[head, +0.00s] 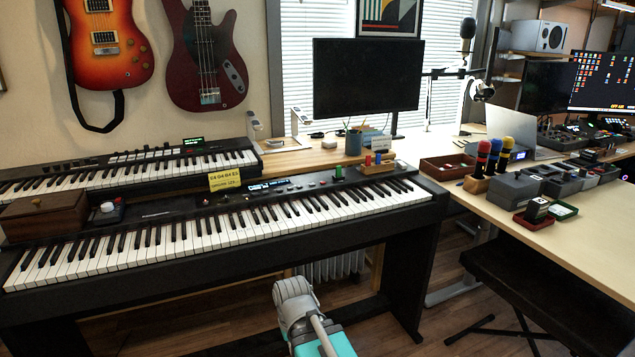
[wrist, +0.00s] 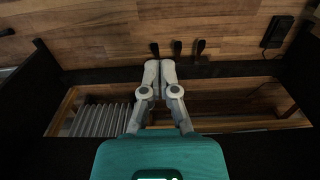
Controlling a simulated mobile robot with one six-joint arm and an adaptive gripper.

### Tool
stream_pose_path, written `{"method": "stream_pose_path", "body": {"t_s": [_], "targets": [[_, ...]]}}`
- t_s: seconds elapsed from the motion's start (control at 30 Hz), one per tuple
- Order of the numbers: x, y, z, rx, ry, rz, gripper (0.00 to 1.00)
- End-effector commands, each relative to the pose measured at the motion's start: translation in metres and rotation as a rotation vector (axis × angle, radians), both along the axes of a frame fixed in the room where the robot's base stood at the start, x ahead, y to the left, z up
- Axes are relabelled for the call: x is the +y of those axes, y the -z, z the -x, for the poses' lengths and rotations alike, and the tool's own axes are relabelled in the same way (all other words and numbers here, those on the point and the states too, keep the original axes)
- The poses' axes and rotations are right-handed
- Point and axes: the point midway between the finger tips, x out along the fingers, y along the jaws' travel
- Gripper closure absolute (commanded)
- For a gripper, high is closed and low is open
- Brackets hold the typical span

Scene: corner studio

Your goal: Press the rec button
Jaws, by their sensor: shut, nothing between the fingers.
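No button with a readable "rec" label shows in either view. In the head view only part of my arm shows clearly, low in front of the keyboard.
A second keyboard (head: 130,168) stands behind, with a wooden box (head: 42,214) at left and a yellow note (head: 224,180) near the middle. A desk (head: 590,230) with small devices is at right. A black bench (head: 560,295) stands before it. A radiator (wrist: 98,120) is below.

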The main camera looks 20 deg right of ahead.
Motion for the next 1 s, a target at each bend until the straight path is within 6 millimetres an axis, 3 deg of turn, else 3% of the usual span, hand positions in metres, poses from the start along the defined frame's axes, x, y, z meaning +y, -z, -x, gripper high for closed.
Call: {"method": "stream_pose_path", "body": {"t_s": [0.37,0.57,0.77,1.0], "targets": [[0.000,-0.001,-0.001,-0.001,0.000,-0.002,1.00],[-0.004,-0.015,-0.012,-0.012,0.001,-0.026,1.00],[-0.013,-0.047,-0.038,-0.044,0.010,-0.087,1.00],[-0.035,-0.099,-0.081,-0.112,0.017,-0.189,1.00]]}}
